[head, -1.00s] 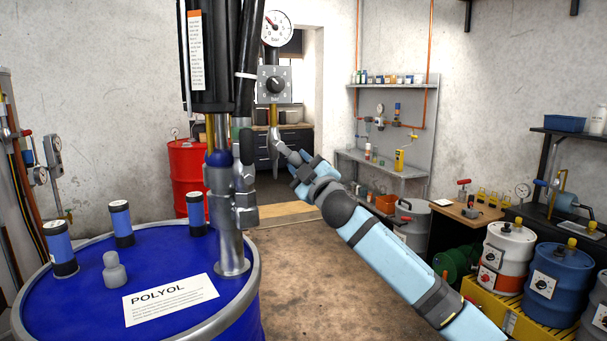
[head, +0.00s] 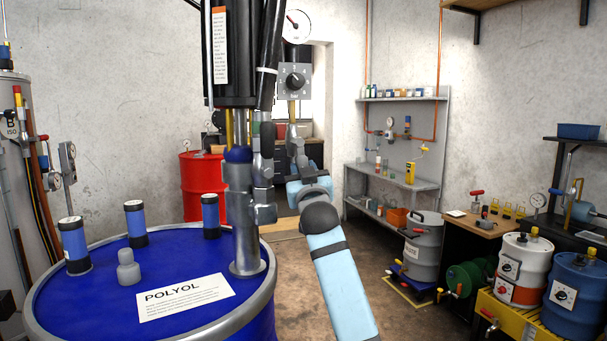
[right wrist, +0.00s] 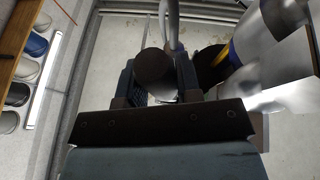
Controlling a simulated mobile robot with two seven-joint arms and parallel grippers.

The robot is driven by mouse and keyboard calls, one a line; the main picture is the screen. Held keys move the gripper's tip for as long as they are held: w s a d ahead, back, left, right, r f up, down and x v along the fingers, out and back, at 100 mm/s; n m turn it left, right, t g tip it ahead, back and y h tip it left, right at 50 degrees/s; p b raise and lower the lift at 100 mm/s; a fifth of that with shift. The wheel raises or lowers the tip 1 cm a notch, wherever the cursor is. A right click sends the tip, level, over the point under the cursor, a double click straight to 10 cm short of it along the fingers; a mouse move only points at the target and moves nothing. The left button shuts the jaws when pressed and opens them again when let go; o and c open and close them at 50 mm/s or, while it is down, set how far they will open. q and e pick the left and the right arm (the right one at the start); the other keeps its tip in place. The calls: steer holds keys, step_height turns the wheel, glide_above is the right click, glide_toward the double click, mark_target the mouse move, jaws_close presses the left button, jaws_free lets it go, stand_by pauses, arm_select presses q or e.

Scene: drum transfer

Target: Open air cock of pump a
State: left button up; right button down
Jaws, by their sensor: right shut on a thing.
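Pump a is the black pump (head: 233,60) with a steel tube, standing on the blue POLYOL drum (head: 190,318). A grey regulator box with a black knob (head: 294,80) hangs at its right, and the grey air cock (head: 296,147) sits below it on a short pipe. My right gripper (head: 299,165) is at the air cock, shut on it. In the right wrist view the fingers (right wrist: 158,82) stand on both sides of a dark round end and a grey part; the exact contact is partly hidden. My left gripper is not in view.
A round gauge (head: 297,26) sits above the regulator. A red drum (head: 203,188) stands behind the pump. A shelf unit (head: 400,180) and smaller drums (head: 522,268) are at the right. The floor between them and the blue drum is partly clear.

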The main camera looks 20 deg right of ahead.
steer(key=shift+r, duration=0.2)
stand_by(0.3)
steer(key=c, duration=0.8)
jaws_free()
steer(key=shift+a, duration=0.1)
steer(key=shift+f, duration=0.1)
steer(key=shift+s+f, duration=0.15)
steer(key=v, duration=1.3)
steer(key=shift+s, duration=0.25)
